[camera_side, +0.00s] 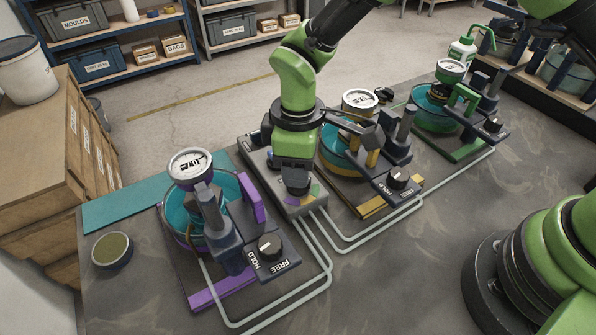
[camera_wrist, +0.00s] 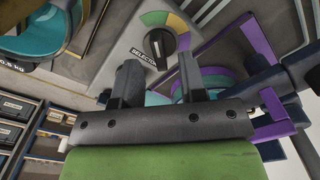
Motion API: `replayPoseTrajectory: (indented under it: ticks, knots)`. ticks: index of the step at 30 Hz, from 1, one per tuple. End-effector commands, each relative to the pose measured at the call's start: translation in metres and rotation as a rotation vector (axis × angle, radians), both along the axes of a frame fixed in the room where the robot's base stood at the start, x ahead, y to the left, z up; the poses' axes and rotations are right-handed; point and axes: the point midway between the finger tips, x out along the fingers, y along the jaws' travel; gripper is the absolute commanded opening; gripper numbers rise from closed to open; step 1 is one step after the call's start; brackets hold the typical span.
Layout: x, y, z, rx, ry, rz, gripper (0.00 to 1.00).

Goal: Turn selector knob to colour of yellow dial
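The selector knob (camera_wrist: 161,44) is dark and sits on the grey selector box (camera_side: 314,207), which carries a coloured scale. In the wrist view the scale has green (camera_wrist: 153,19), yellow (camera_wrist: 177,22) and purple (camera_wrist: 185,41) sectors. I cannot tell surely which sector the knob points to. The yellow station's dial (camera_side: 361,101) is round and white-faced; its reading is too small to read. My gripper (camera_wrist: 158,62) is open, its two fingers apart, close over the knob. In the side view my gripper (camera_side: 297,186) hides most of the knob.
A purple station (camera_side: 222,291) stands left of the box, a yellow one (camera_side: 372,208) right and a green one (camera_side: 466,150) farther right. Each has a HOLD/FREE knob and upright levers. Pale pipes (camera_side: 330,262) run along the bench. A small bowl (camera_side: 112,250) sits far left.

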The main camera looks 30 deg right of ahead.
Motion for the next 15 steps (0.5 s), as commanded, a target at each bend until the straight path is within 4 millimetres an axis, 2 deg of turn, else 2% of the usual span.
replayPoseTrajectory:
  ticks: [3, 6, 15]
  knots:
    - [0.000, 0.000, -0.016, -0.002, 0.001, 0.001, 0.38]
    - [0.000, 0.000, -0.022, 0.000, 0.000, 0.001, 0.38]
    - [0.000, 0.000, -0.025, 0.001, -0.002, 0.000, 0.38]
